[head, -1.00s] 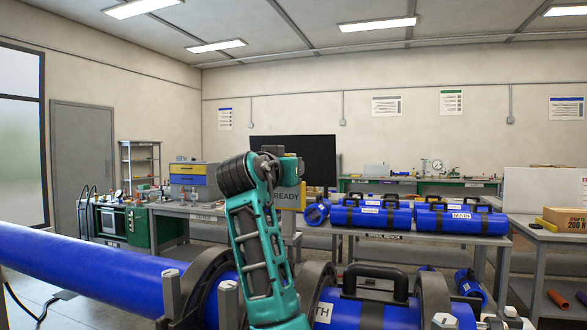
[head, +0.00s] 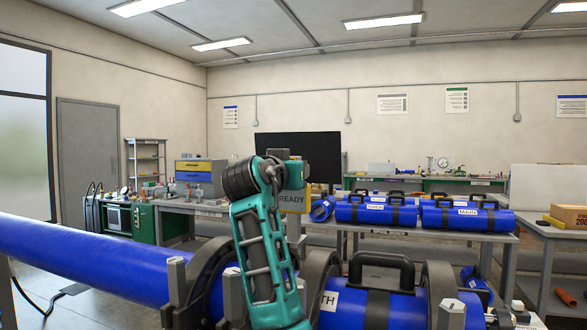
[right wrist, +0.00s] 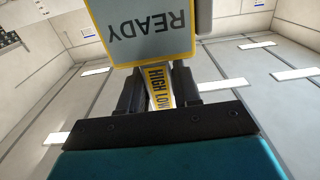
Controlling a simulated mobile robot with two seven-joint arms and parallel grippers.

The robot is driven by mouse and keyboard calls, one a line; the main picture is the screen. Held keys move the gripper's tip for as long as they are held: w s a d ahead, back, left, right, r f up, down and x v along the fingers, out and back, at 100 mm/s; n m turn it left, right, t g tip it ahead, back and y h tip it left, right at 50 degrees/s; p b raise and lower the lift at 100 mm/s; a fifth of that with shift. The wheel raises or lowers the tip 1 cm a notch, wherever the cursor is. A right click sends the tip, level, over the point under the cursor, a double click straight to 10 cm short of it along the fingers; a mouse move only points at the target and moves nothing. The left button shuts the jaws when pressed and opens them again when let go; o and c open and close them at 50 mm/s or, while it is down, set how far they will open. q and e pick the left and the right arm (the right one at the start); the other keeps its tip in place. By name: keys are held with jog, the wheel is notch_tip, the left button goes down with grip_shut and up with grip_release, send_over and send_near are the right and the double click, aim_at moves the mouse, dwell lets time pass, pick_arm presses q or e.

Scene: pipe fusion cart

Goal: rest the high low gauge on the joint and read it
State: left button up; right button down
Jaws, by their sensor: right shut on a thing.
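The high low gauge (head: 293,199) has a grey face with a yellow edge reading "READY". It also shows upside down in the right wrist view (right wrist: 150,28), above a yellow "HIGH LOW" strip. My right gripper (right wrist: 158,88) is shut on the gauge, with a dark finger on each side of the strip. In the head view my teal arm hides most of that grip. The gauge is held up above the blue pipe (head: 95,258) and its dark clamps (head: 205,285). The joint is hidden behind my arm. My left gripper is not in view.
Behind, a table (head: 440,234) carries several blue pipe pieces. A dark screen (head: 298,155) stands behind the gauge. The air above the pipe looks free.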

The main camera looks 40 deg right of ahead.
aim_at(291, 200)
jog(key=shift+f+b, duration=1.65)
jog(key=shift+f, duration=1.15)
jog(key=shift+f+b, duration=0.45)
jog(key=shift+f, duration=0.2)
jog(key=shift+f, duration=0.25)
dwell(0.8)
dwell(0.4)
jog(key=shift+r+p, duration=0.7)
jog(key=shift+r, duration=0.1)
jog(key=shift+r+p, duration=2.3)
jog(key=shift+r, duration=0.7)
jog(key=shift+f, duration=0.1)
